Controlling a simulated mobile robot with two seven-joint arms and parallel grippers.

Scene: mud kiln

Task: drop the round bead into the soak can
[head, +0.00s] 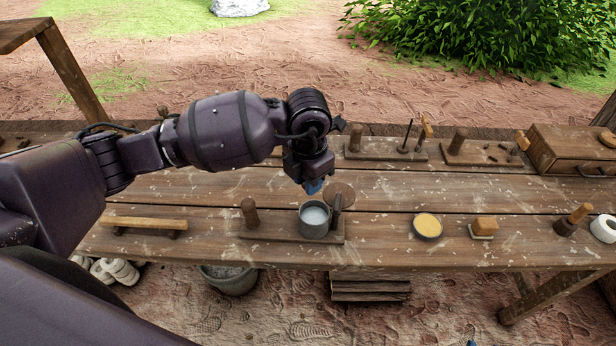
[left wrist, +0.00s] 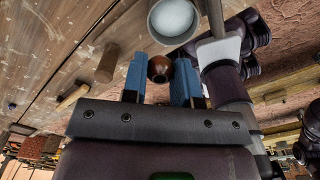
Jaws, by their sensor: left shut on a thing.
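The round bead (left wrist: 159,68) is a small brown ball with a dark hole. My left gripper (left wrist: 161,82) is shut on it, with the bead between the two blue fingertips. In the head view, my left gripper (head: 313,187) points down just above and behind the soak can, and the bead is hidden there. The soak can (head: 314,230) is a grey metal can with pale liquid inside, standing upright on a wooden board (head: 270,233). Its open mouth also shows in the left wrist view (left wrist: 172,18), beyond the fingertips. Only a blue bit, perhaps my right gripper's tip, shows at the head view's bottom edge.
A wooden peg (head: 250,213) stands left of the can; a dark upright piece (head: 336,208) stands against its right side. A yellow-filled dish (head: 428,227) stands further right. The table between can and dish is clear.

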